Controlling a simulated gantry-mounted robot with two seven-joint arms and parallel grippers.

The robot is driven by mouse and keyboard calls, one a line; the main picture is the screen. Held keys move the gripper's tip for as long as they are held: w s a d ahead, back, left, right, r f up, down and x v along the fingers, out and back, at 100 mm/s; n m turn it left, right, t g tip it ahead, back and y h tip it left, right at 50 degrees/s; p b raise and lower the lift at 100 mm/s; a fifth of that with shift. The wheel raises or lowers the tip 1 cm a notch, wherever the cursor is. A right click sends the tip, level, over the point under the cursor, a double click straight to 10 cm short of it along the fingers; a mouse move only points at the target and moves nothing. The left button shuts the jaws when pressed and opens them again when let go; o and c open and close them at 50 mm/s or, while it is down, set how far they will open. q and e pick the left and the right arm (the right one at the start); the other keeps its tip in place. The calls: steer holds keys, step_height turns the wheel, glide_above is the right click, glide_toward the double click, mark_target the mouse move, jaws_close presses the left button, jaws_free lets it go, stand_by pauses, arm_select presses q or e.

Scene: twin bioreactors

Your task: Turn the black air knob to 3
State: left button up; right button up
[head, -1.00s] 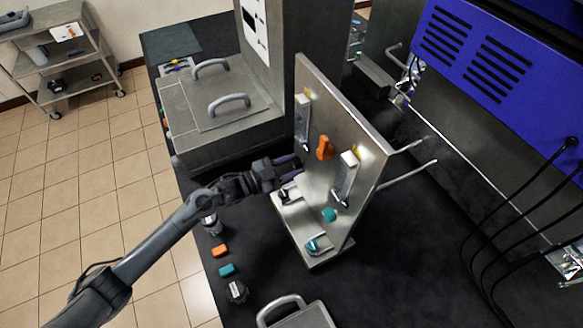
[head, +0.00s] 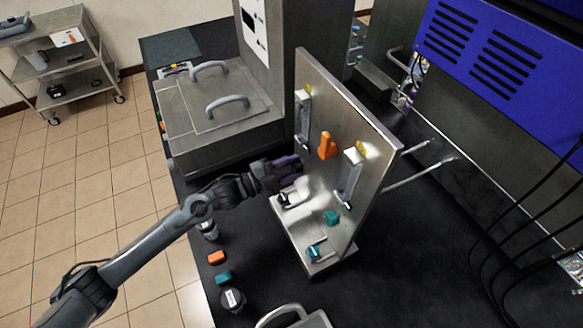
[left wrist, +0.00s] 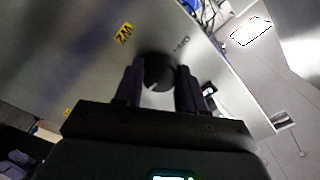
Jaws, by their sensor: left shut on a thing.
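The black knob (left wrist: 159,72) sits on the metal panel (left wrist: 75,60) in the left wrist view. A pale mark shows on its lower left edge. My left gripper (left wrist: 159,86) has one finger on each side of the knob and is shut on it. In the head view my left gripper (head: 292,166) reaches the face of the upright panel (head: 362,122) from the left, and the knob is hidden there by the fingers. My right gripper is out of view.
An orange knob (head: 326,146) and a teal knob (head: 331,217) stick out of the panel near my left gripper. A lidded metal box (head: 222,110) stands behind.

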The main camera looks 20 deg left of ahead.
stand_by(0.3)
arm_select(q)
steer(key=o, duration=1.1)
steer(key=shift+c, duration=0.2)
steer(key=v, duration=1)
steer(key=shift+s+a+b, duration=0.25)
steer(key=shift+s+b, duration=0.05)
steer(key=shift+b, duration=0.15)
